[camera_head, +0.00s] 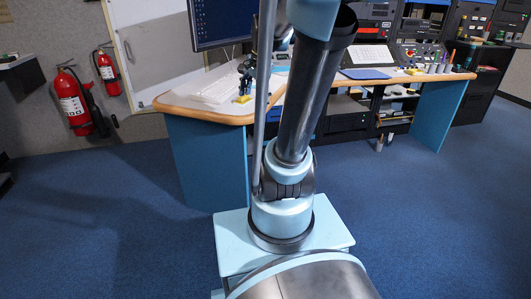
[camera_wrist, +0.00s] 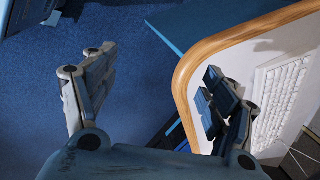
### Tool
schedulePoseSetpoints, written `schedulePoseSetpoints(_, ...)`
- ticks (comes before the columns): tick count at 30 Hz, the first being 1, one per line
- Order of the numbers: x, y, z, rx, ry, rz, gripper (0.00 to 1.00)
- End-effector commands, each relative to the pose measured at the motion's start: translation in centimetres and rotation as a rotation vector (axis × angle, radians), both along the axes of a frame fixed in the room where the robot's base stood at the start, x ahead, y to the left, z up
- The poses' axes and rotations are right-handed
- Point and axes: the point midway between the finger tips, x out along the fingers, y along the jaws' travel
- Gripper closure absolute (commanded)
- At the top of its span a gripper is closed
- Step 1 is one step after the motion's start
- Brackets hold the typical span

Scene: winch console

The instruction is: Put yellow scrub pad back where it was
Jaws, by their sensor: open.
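A small yellow item (camera_head: 243,99), which looks like the scrub pad, lies on the desk near its front edge in the head view. A second small yellow patch (camera_head: 412,71) shows farther right on the desk; I cannot tell which is the scrub pad. My gripper (camera_head: 246,73) appears small and dark above the desk, close over the nearer yellow item. In the wrist view my gripper (camera_wrist: 158,82) is open and empty, its fingers wide apart. One finger is over the blue floor, the other over the desk edge. No yellow pad shows in the wrist view.
The desk (camera_head: 195,107) has a rounded wooden edge. A white keyboard (camera_head: 216,88) and a monitor (camera_head: 222,22) are near my gripper; the keyboard also shows in the wrist view (camera_wrist: 280,98). A blue mat (camera_head: 365,74) lies farther right. The carpet in front is clear.

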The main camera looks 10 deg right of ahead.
Motion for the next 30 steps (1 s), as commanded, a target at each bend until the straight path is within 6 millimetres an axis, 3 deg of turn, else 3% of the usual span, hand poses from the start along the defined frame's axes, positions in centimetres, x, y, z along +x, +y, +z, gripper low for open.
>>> schedulePoseSetpoints(3, -3.9, 0.3, -1.7, -0.066, -0.019, 0.195, 0.22)
schedulePoseSetpoints(15, -14.5, 0.0, -8.8, -0.279, -0.057, 0.853, 0.22)
schedulePoseSetpoints(21, -17.4, -0.3, -11.5, -0.346, -0.060, 1.077, 0.22)
schedulePoseSetpoints(30, -18.1, -0.2, -12.4, -0.367, -0.060, 1.150, 0.22)
